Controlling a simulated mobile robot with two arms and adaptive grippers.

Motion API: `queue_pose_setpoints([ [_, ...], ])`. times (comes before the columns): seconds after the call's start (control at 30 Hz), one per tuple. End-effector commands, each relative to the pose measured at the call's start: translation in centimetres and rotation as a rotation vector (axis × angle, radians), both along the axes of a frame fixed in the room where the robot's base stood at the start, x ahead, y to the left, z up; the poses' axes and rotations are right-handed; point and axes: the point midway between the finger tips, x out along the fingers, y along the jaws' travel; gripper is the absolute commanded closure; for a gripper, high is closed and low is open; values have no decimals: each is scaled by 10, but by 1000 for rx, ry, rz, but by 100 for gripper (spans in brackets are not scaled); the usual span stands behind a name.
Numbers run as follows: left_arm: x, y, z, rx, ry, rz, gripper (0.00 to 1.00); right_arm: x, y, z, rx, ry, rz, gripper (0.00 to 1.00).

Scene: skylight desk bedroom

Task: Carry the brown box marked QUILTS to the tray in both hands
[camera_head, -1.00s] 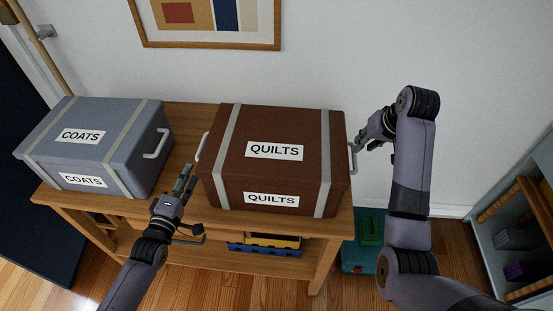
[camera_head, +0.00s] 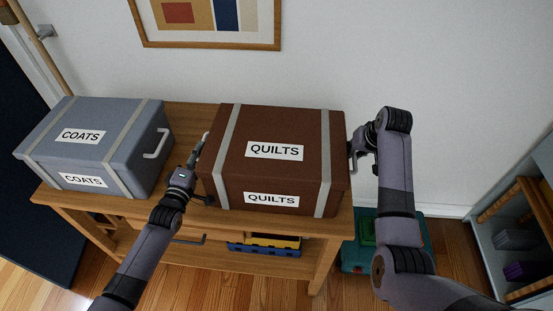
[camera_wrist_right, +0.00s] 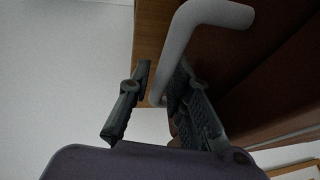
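The brown QUILTS box (camera_head: 273,125) with grey straps sits closed on the wooden bench, a light handle at each end. My left gripper (camera_head: 200,170) is at its left end, fingers apart beside the left handle (camera_head: 203,146), which they partly hide. My right gripper (camera_head: 356,152) is at the right handle (camera_head: 349,158). In the right wrist view the right gripper (camera_wrist_right: 160,105) is open, with the pale handle (camera_wrist_right: 175,45) between or just beyond its fingers. I cannot tell whether either touches. I see nothing that is clearly the tray.
A grey-blue COATS box (camera_head: 95,145) stands left of the brown box on the bench (camera_head: 180,116). A blue and yellow crate (camera_head: 265,245) is on the lower shelf. A teal box (camera_head: 357,258) is on the floor at right. A shelf unit (camera_head: 515,225) stands far right.

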Motion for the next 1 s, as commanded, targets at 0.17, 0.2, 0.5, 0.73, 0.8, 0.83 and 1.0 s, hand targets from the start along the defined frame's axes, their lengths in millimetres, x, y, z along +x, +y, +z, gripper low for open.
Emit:
queue_pose_setpoints([
  [0.17, 0, 0, 0, 0, 0, 0, 82, 0, 0, 0, 0, 0, 0, 95],
  [0.2, 0, 0, 0, 0, 0, 0, 84, 0, 0, 0, 0, 0, 0, 98],
  [0.5, 0, 0, 0, 1, 1, 0, 100, 0, 0, 0, 0, 0, -1, 100],
  [0.73, 0, 1, -1, 1, 2, 0, 100, 0, 0, 0, 0, 0, -1, 100],
  [0.8, -1, 1, -1, 1, 2, 0, 100, 0, 0, 0, -1, 0, -1, 100],
  [0.83, -1, 1, -1, 1, 2, 0, 100, 0, 0, 0, -1, 0, -1, 100],
  [1.0, -1, 1, -1, 2, 2, 0, 100, 0, -1, 0, 0, 0, -2, 100],
])
